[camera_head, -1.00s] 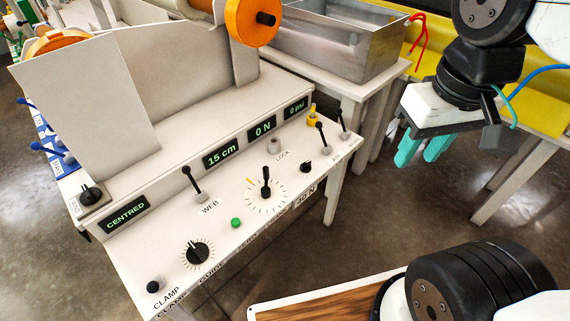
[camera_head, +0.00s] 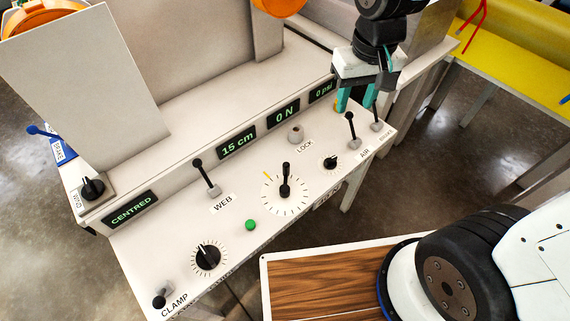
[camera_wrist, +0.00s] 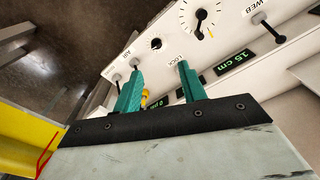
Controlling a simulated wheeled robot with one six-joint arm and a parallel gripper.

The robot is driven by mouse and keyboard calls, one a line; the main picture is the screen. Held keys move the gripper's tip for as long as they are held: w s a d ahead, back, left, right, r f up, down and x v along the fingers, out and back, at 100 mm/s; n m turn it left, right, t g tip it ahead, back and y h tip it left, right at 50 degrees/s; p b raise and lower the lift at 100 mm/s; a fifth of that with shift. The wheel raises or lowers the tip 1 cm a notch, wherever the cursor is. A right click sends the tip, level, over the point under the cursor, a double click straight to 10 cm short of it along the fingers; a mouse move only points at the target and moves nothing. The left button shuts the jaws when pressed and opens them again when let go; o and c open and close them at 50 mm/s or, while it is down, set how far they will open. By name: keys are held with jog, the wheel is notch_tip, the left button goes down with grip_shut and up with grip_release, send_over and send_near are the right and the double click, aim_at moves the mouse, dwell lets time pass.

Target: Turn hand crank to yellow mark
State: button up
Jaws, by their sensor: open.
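The hand crank (camera_head: 285,184) is a black handle at the centre of a white dial (camera_head: 285,208) with black ticks on the control panel. The yellow mark (camera_head: 267,175) is a short line at the dial's upper left, and the handle stands to the right of it. In the wrist view the crank (camera_wrist: 201,17) is near the top, with the yellow mark (camera_wrist: 211,35) just below it. My gripper (camera_head: 356,97) is open and empty, with teal fingers, above the panel's far right end, apart from the crank. It also shows in the wrist view (camera_wrist: 160,72).
The WEB lever (camera_head: 205,175) and a green button (camera_head: 251,225) are left of the dial. A yellow knob (camera_wrist: 145,96) is near my fingers.

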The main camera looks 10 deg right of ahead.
jog(key=w+a+f, duration=0.4)
jog(key=a+f, duration=0.1)
jog(key=f, duration=0.2)
jog(key=n, duration=0.2)
send_over(286, 164)
jog(key=shift+g, duration=0.3)
notch_tip(286, 164, down, 14)
jog(key=shift+r, duration=0.2)
notch_tip(286, 164, down, 8)
jog(key=shift+r, duration=0.15)
grip_shut()
